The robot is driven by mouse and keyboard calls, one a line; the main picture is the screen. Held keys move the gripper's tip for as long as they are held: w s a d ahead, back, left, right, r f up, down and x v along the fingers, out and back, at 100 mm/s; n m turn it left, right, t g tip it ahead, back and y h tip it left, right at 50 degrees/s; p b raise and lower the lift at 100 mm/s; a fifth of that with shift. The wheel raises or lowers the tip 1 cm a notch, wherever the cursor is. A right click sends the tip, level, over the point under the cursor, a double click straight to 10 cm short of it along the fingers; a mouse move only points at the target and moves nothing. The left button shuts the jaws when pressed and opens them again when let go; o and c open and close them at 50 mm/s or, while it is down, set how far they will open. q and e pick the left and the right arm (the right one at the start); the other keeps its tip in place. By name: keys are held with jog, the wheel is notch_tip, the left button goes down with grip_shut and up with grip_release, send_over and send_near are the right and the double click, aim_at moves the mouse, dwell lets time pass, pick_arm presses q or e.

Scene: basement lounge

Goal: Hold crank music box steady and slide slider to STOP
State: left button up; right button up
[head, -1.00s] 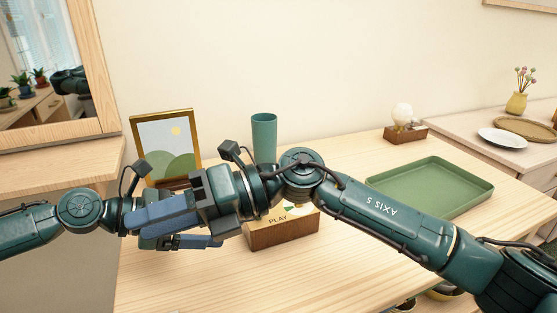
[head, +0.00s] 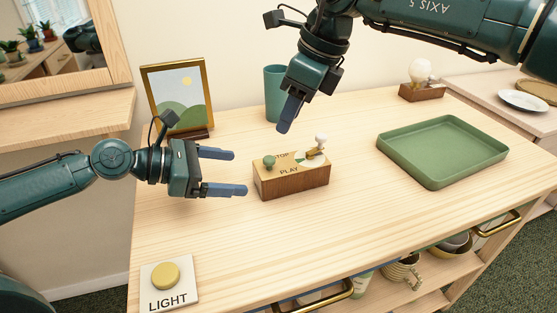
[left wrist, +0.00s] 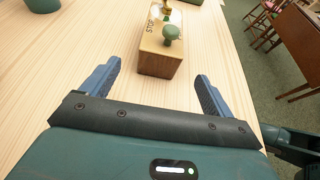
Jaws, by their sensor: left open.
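The crank music box (head: 295,182) is a wooden block on the table, with STOP and PLAY lettering on its top. A green slider knob (head: 269,161) stands near its left end, and a white-knobbed crank (head: 320,141) at its right. I cannot tell which label the slider is at. My left gripper (head: 243,172) is open and empty, just left of the box, pointing at its end. In the left wrist view the box (left wrist: 160,62) lies ahead, between and beyond the fingertips. My right gripper (head: 286,122) points down above and behind the box; its opening is unclear.
A green cup (head: 274,92) stands behind my right gripper, with a picture frame (head: 178,95) to its left. A green tray (head: 440,155) lies to the right. A LIGHT button (head: 166,276) is at the front left. The table in front of the box is clear.

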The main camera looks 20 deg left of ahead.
aim_at(276, 176)
pick_arm(q)
jog(key=x, duration=1)
jog(key=shift+w+d+f, duration=0.2)
jog(key=shift+w+d, duration=0.05)
jog(key=shift+d, duration=0.05)
